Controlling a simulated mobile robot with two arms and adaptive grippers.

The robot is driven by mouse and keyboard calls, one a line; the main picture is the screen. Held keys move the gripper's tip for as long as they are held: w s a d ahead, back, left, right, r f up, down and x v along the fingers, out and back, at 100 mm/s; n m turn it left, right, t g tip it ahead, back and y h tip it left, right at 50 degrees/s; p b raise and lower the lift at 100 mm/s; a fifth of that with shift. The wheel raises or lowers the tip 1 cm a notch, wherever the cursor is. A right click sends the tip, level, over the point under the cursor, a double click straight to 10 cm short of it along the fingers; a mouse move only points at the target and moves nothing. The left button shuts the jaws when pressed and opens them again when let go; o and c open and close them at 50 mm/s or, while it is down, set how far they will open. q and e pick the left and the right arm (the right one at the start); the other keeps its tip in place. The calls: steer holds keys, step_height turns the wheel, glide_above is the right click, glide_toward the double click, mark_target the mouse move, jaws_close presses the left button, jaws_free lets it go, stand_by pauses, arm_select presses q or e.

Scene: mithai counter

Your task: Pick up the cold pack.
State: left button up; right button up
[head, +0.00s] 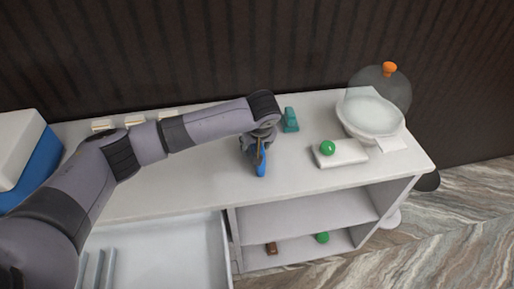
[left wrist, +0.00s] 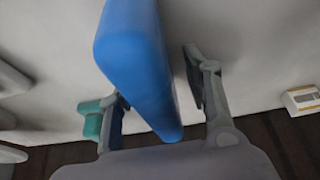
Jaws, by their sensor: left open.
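The cold pack looks to be the blue slab (head: 261,168) on the white counter, under my left gripper. In the left wrist view the blue slab (left wrist: 138,60) stands between the two fingers of my left gripper (left wrist: 157,98). The fingers are apart, with a clear gap on the right side; I cannot tell whether the left finger touches it. In the head view my left gripper (head: 259,152) points down and partly hides the pack. My right gripper is not in view.
A teal object (head: 290,121) stands just behind the gripper. To the right are a white block (head: 345,157) with a green ball (head: 327,147) and a bowl (head: 371,116) with a clear dome. A blue-and-white box (head: 30,160) is at far left. An open drawer (head: 150,262) sits below.

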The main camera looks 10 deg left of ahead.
arm_select(q)
steer(key=shift+c, duration=0.4)
jaws_close()
stand_by(0.4)
